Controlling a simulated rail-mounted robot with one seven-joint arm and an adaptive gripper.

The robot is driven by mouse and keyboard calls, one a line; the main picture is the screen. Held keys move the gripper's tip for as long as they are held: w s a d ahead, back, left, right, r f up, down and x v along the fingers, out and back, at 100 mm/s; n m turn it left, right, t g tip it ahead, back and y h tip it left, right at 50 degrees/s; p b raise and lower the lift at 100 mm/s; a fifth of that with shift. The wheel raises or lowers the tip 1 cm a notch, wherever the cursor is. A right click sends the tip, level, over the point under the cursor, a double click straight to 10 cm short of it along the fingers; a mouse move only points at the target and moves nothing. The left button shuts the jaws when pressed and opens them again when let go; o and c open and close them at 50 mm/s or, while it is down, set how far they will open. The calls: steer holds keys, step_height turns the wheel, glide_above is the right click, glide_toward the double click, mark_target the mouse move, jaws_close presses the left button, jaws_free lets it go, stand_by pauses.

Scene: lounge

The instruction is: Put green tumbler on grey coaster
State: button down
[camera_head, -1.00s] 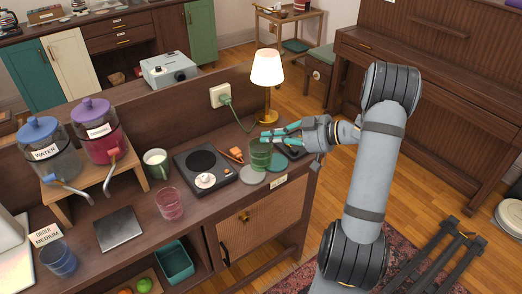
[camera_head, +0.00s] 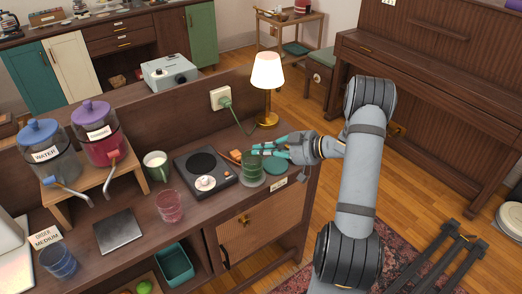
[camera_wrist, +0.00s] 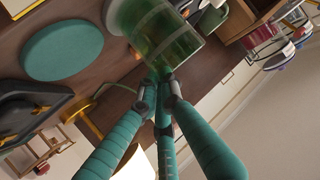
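The green tumbler (camera_head: 252,170) is upright over the grey coaster (camera_head: 245,184) near the front right of the counter. I cannot tell whether its base touches the coaster. My gripper (camera_head: 257,152) reaches in from the right, with its teal fingers at the tumbler's upper part. The wrist view shows the fingertips (camera_wrist: 162,80) converging at the tumbler (camera_wrist: 165,35), and they appear shut on it. The tumbler hides much of the grey coaster, whose pale edge (camera_wrist: 113,14) shows in the wrist view.
A teal coaster (camera_head: 277,165) lies just right of the tumbler. A hot plate (camera_head: 195,161) with a small white item is to the left, and a pink glass (camera_head: 169,206) is in front of it. A lamp (camera_head: 267,85) stands behind.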

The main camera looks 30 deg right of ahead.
steer(key=shift+f, duration=0.1)
steer(key=c, duration=2.4)
jaws_free()
steer(key=o, duration=0.4)
steer(key=shift+s+d+r, duration=0.1)
steer(key=shift+d+r, duration=0.05)
steer(key=shift+r, duration=0.05)
steer(key=v, duration=1.1)
steer(key=shift+s+d+r, duration=0.15)
steer(key=shift+s+r, duration=0.05)
